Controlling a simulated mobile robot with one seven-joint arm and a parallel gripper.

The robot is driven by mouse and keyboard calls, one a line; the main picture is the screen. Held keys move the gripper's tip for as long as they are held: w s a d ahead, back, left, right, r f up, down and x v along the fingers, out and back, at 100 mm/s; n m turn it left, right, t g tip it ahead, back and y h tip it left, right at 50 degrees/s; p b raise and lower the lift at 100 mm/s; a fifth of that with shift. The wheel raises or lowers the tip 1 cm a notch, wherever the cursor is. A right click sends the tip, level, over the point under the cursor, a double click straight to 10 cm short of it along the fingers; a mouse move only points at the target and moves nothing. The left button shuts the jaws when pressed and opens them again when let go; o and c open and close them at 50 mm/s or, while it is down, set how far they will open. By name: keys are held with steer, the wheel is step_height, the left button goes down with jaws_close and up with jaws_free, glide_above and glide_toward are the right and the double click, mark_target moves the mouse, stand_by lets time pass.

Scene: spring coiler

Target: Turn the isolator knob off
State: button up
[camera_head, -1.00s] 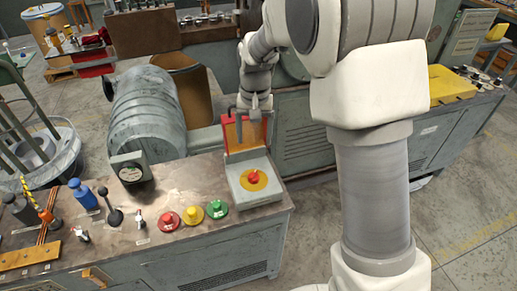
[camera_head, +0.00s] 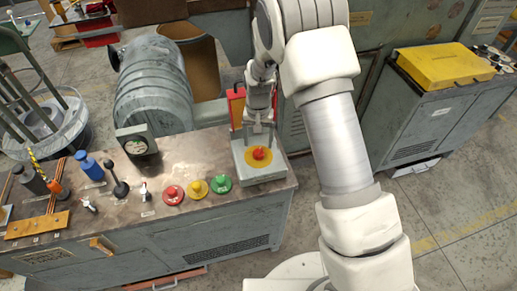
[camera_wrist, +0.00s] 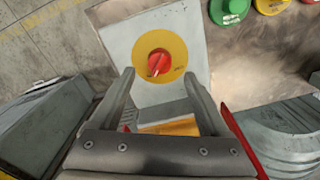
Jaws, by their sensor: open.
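The isolator knob is a red rotary knob (camera_head: 259,153) on a yellow disc (camera_head: 268,165), set on a light grey box at the right end of the bench. In the wrist view the red knob (camera_wrist: 160,63) sits in the middle of its yellow disc, with a pale mark toward its lower edge. My gripper (camera_head: 259,138) is just behind the knob in the head view. In the wrist view its two fingers (camera_wrist: 160,75) are spread and empty, one on each side below the disc, with the knob beyond them. No contact with the knob shows.
Red (camera_head: 173,195), yellow (camera_head: 195,187) and green (camera_head: 221,184) buttons lie left of the box on the bench. A red-edged raised cover (camera_head: 236,103) stands behind the box.

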mark_target(258, 150)
steer(key=shift+f, duration=2.6)
jaws_close()
